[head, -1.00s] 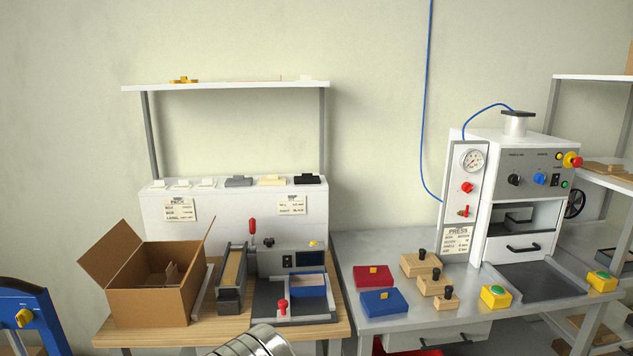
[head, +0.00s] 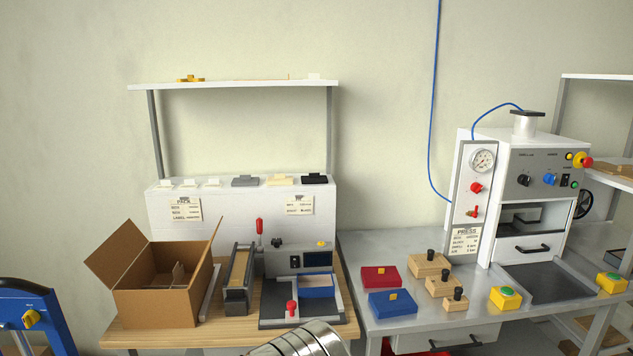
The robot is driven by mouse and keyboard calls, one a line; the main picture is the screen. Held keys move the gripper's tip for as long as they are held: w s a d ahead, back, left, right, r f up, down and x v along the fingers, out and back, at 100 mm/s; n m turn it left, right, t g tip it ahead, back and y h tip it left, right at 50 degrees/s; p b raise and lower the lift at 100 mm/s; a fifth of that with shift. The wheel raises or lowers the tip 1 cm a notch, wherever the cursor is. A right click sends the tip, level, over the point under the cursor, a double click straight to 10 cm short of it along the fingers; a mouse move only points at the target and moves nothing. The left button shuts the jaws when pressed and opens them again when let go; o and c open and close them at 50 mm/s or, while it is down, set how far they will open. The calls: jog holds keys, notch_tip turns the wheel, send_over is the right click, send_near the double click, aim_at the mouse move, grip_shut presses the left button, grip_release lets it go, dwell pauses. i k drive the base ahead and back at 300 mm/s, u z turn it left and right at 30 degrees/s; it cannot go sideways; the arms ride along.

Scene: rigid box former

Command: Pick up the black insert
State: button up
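The black insert (head: 314,179) is a small flat black piece with a raised grip on top. It lies at the right end of the white ledge (head: 240,209) behind the wooden table, in the head view. A cream insert (head: 279,181) and a grey insert (head: 245,181) lie to its left in the same row. A rounded metal part of my arm shows at the bottom middle, well below and in front of the ledge. My gripper's fingers are not in the frame.
An open cardboard box (head: 152,307), a tape-like dispenser (head: 238,280) and a machine with a red-knobbed lever (head: 291,308) crowd the wooden table before the ledge. A shelf (head: 225,86) spans above the ledge. A white press (head: 528,190) stands right, with red and blue blocks nearby.

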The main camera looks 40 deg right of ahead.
aim_at(313, 178)
jog(key=u, duration=0.05)
jog(key=i, duration=1)
jog(key=z, duration=0.05)
